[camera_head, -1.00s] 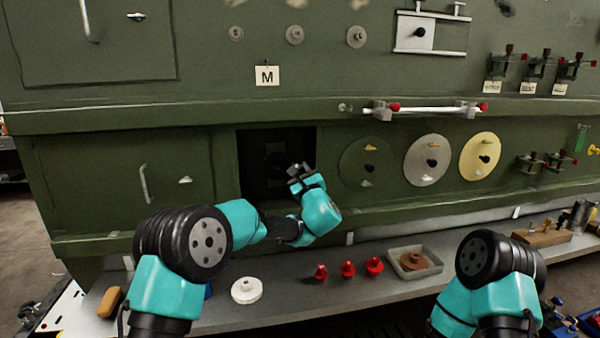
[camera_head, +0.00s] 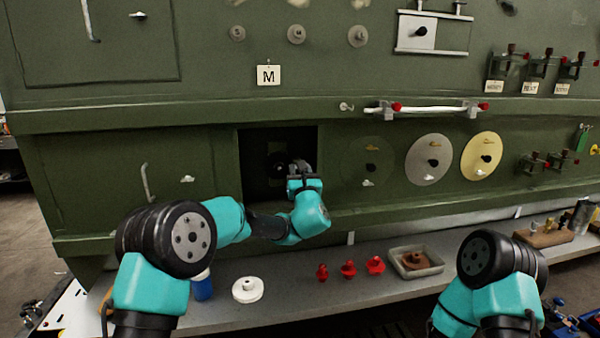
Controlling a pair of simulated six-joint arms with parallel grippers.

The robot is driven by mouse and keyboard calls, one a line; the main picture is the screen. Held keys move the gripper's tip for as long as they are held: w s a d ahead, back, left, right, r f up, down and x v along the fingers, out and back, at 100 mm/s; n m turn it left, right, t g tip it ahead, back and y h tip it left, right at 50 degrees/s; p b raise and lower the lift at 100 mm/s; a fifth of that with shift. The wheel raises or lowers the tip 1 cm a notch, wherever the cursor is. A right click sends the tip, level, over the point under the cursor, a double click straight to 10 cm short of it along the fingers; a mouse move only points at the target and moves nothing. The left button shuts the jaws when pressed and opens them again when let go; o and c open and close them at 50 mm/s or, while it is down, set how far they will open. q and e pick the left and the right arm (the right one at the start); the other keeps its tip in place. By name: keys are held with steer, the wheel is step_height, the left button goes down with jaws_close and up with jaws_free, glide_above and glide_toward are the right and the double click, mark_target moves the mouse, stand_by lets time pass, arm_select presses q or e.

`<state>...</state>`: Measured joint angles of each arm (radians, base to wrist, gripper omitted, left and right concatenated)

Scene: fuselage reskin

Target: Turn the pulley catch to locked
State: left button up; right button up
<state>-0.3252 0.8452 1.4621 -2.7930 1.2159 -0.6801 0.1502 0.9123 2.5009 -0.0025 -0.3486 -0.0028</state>
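A dark square recess (camera_head: 250,190) is open in the green fuselage panel, with a dark round part (camera_head: 278,162) inside it that may be the pulley. I cannot make out the catch or its position in the shadow. My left gripper (camera_head: 298,166) is at the right side of the recess opening, pointing in toward the dark part. Its fingers are small and dark against the recess, so I cannot tell whether they are open or touch anything. My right arm shows at the lower right, but its gripper is not in view.
A shelf (camera_head: 300,300) below holds a white disc (camera_head: 247,290), a blue bottle (camera_head: 202,286), several red knobs (camera_head: 348,269) and a tray (camera_head: 398,268) with a brown part. Round discs, including a silver one (camera_head: 428,170) and a yellow one (camera_head: 480,166), are on the panel right of the recess.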

arm_select(q)
steer(key=o, duration=0.9)
steer(key=v, duration=1.7)
steer(key=shift+s, duration=0.25)
